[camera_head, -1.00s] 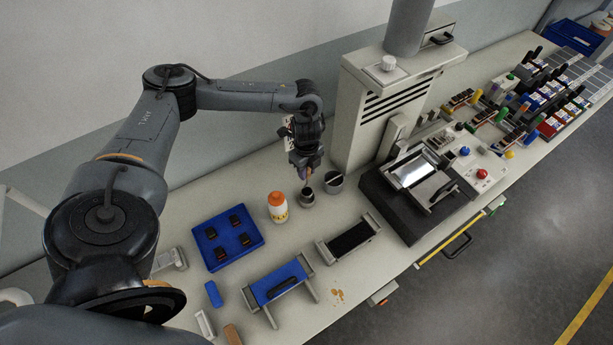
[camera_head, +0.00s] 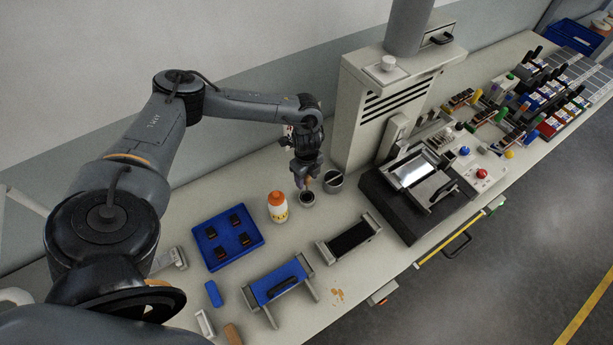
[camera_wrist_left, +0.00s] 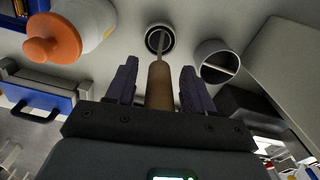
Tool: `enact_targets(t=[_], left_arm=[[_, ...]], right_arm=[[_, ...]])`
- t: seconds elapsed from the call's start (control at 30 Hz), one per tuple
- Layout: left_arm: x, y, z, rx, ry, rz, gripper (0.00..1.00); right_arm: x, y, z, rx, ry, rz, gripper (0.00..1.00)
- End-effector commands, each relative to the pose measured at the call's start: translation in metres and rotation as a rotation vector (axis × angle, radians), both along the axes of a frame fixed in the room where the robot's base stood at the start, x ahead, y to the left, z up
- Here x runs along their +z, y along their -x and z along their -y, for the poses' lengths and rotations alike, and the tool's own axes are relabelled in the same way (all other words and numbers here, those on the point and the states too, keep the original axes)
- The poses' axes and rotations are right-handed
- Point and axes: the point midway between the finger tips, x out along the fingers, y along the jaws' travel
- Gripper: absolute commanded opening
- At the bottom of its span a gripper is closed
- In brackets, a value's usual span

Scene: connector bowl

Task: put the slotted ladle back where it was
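The slotted ladle shows in the left wrist view as a wooden handle (camera_wrist_left: 160,88) with a thin metal shaft running to a small round cup (camera_wrist_left: 160,37). Its slotted end is hidden. My left gripper (camera_head: 304,184) is low, just above the small cup (camera_head: 307,199) in the head view. In the left wrist view its two dark fingers (camera_wrist_left: 158,84) stand apart on either side of the handle, with a visible gap on each side. My right gripper is not in view.
A wider divided cup (camera_head: 334,182) stands right beside the small one. An orange-capped bottle (camera_head: 278,208) stands to the left. A blue tray with black parts (camera_head: 208,258) lies further left. A grey vented machine (camera_head: 378,125) rises behind on the right.

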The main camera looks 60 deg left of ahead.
Motion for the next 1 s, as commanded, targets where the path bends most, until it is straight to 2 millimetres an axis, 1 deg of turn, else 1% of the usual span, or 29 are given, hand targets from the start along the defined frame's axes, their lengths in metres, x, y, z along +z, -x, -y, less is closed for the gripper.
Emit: enact_targets(t=[0.27, 0.37, 0.47, 0.57, 0.8, 0.93, 1.0], left_arm=[[0.001, 0.000, 0.000, 0.000, 0.000, 0.000, 0.53], [0.005, 0.000, 0.000, 0.001, 0.000, 0.001, 0.53], [0.014, 0.000, 0.000, 0.001, 0.001, 0.001, 0.53], [0.029, -0.001, 0.000, 0.001, 0.000, 0.003, 0.53], [0.074, -0.001, 0.000, 0.000, 0.000, 0.005, 0.53], [0.095, -0.001, 0.000, 0.001, -0.001, 0.004, 0.53], [0.108, -0.001, 0.000, 0.000, -0.001, 0.003, 0.53]], right_arm=[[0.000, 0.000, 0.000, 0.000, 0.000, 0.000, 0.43], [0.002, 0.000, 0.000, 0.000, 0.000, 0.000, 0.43], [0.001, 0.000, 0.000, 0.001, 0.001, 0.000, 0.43], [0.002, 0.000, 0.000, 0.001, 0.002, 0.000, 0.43], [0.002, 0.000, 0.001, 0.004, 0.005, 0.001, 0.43], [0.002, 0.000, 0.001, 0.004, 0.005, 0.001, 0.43], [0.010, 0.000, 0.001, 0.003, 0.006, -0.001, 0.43]])
